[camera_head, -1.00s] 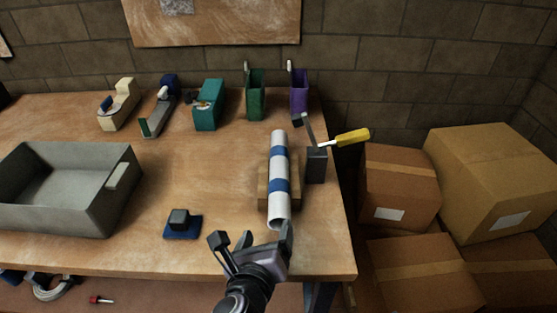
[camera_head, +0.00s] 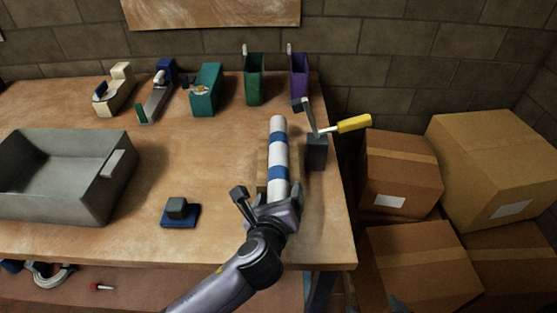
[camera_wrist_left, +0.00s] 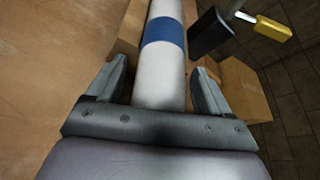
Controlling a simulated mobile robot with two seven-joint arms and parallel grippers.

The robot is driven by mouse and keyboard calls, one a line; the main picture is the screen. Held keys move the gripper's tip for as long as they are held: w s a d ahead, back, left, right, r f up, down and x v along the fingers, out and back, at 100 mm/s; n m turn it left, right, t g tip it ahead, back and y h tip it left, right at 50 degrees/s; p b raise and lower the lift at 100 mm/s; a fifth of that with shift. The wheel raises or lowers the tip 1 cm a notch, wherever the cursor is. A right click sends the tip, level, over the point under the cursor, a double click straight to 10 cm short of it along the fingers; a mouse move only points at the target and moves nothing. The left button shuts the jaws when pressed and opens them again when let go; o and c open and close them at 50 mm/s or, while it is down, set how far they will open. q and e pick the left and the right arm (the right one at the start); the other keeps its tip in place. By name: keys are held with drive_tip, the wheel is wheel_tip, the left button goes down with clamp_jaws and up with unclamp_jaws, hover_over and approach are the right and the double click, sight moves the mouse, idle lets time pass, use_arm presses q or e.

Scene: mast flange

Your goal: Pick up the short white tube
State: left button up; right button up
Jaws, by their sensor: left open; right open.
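The white tube (camera_head: 279,150) with blue bands lies lengthwise on a wooden support (camera_head: 263,165) near the table's right side. In the left wrist view the tube (camera_wrist_left: 160,85) runs away between my open fingers. My left gripper (camera_head: 268,194) is at the tube's near end, hiding that end in the head view. In the wrist view, my left gripper (camera_wrist_left: 157,80) has one finger on each side of the tube, with a gap visible on both sides. A dark tip at the bottom edge of the head view seems to be my right gripper (camera_head: 398,306), mostly cut off.
A dark block holder (camera_head: 317,152) with a yellow-handled tool (camera_head: 353,124) stands just right of the tube. A grey tray (camera_head: 65,180) and a small blue-based block (camera_head: 180,212) are to the left. Cardboard boxes (camera_head: 400,175) fill the right beyond the table edge.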

use_arm(q)
drive_tip(key=c, duration=1.2)
drive_tip(key=shift+r, duration=0.1)
wheel_tip(320, 180, up, 20)
drive_tip(key=p, duration=0.3)
